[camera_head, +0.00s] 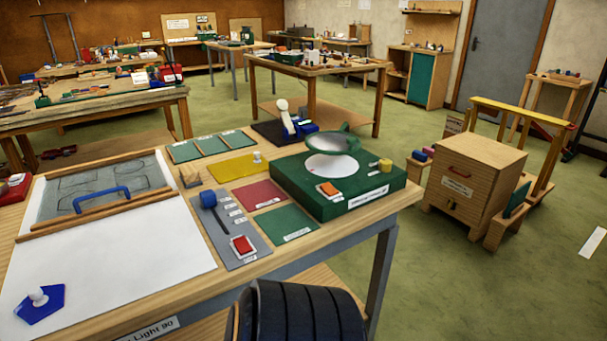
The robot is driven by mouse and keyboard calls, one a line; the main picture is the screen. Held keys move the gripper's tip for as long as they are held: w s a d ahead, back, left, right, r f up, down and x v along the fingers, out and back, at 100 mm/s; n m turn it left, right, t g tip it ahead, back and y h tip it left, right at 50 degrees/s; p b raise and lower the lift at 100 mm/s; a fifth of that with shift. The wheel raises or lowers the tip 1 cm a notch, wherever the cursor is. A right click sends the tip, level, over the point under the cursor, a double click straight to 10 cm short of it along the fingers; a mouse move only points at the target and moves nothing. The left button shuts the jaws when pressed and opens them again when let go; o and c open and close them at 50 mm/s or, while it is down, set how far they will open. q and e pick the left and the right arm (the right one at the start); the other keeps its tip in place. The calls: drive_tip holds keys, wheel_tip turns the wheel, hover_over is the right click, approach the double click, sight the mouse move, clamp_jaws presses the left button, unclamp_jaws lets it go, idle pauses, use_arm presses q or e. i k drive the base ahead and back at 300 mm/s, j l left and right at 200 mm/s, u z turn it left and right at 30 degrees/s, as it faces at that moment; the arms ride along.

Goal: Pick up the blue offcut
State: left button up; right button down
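The blue offcut (40,306) is a flat, angular, dark-blue piece with a pale knob standing on its top. It lies on the white sheet (120,262) at the front left of the near bench, apart from other objects. Neither of my grippers shows in the head view. A black ribbed part, apparently mine, rises at the bottom centre, to the right of the offcut and well apart from it.
A wooden bar and blue handle (102,196) lie behind the offcut. A grey lever plate (228,228), coloured pads and a green machine (337,190) fill the bench's right. White surface around the offcut is clear. A wooden cabinet (473,185) stands right.

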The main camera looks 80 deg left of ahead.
sight(40, 302)
drive_tip(key=u, duration=1.1)
drive_tip(key=j+u, duration=0.1)
drive_tip(key=u, duration=1)
drive_tip(key=j+u, duration=0.1)
drive_tip(key=u, duration=2.05)
drive_tip(key=i+l+u, duration=0.15)
drive_tip(key=l, duration=0.35)
drive_tip(key=l+u, duration=0.1)
drive_tip(key=l, duration=0.45)
drive_tip(key=i+l+u, duration=0.15)
drive_tip(key=l, duration=0.4)
